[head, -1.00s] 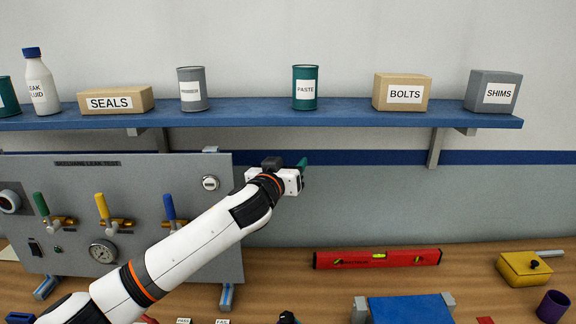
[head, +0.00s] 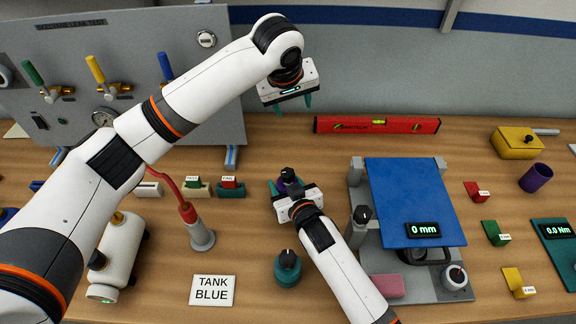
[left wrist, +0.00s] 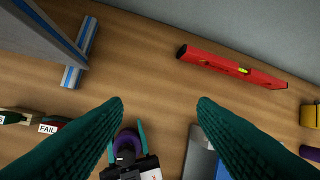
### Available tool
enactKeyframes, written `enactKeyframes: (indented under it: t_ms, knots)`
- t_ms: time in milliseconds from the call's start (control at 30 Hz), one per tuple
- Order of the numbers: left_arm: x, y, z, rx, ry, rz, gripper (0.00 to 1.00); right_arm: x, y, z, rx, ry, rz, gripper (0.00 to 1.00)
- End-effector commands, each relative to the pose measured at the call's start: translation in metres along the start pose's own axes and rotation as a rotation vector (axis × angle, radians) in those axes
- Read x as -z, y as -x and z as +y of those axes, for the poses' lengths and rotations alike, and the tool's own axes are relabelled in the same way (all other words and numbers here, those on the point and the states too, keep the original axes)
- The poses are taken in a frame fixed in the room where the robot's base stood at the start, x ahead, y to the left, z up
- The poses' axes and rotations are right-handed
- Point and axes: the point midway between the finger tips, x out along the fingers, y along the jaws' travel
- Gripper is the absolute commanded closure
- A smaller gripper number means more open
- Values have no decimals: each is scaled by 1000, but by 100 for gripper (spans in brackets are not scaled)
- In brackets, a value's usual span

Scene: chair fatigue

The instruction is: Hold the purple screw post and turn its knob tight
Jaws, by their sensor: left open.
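The purple screw post (head: 288,178) with its black knob (head: 288,173) stands upright on the table, left of the blue plate. My right gripper (head: 286,186) is low at the post, with a teal finger on each side of it. Whether both fingers press on the post is unclear. The post's purple body (left wrist: 127,145) shows between those fingers in the left wrist view. My left gripper (head: 293,104) is open and empty, pointing down, above and behind the post.
A stand with a blue plate (head: 410,190) is right of my right arm. A red level (head: 376,125) lies at the back. A teal knobbed post (head: 288,268) stands in front. The leak test panel (head: 130,70) is at the left, partly behind my left arm.

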Motion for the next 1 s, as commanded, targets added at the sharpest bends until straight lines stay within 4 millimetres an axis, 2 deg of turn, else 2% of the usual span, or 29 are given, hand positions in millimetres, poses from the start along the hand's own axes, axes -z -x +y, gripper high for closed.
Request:
enactKeyframes:
  t_ms: [33, 100, 200, 300, 400, 533, 800, 1000]
  knots:
    - [16, 5, 4, -46, -6, 80, 47, -1, 0, 0, 0, 0, -1, 88]
    - [36, 11, 11, -106, -15, 179, 47, -1, 0, 0, 0, 0, -1, 88]
    - [56, 20, 18, -169, -34, 278, 47, -1, 0, 0, 0, 0, -1, 88]
    - [66, 26, 23, -206, -48, 332, 47, -1, 0, 0, 0, 0, -1, 88]
    - [72, 23, 26, -221, -53, 352, 47, -1, 0, 0, 0, 0, -1, 88]
    - [78, 7, 31, -224, -52, 355, 47, -1, 0, 0, 0, 0, -1, 88]
    - [96, -43, 43, -223, -51, 353, 47, -1, 0, 0, 0, 0, -1, 88]
    - [105, -70, 50, -221, -51, 352, 47, -1, 0, 0, 0, 0, -1, 88]
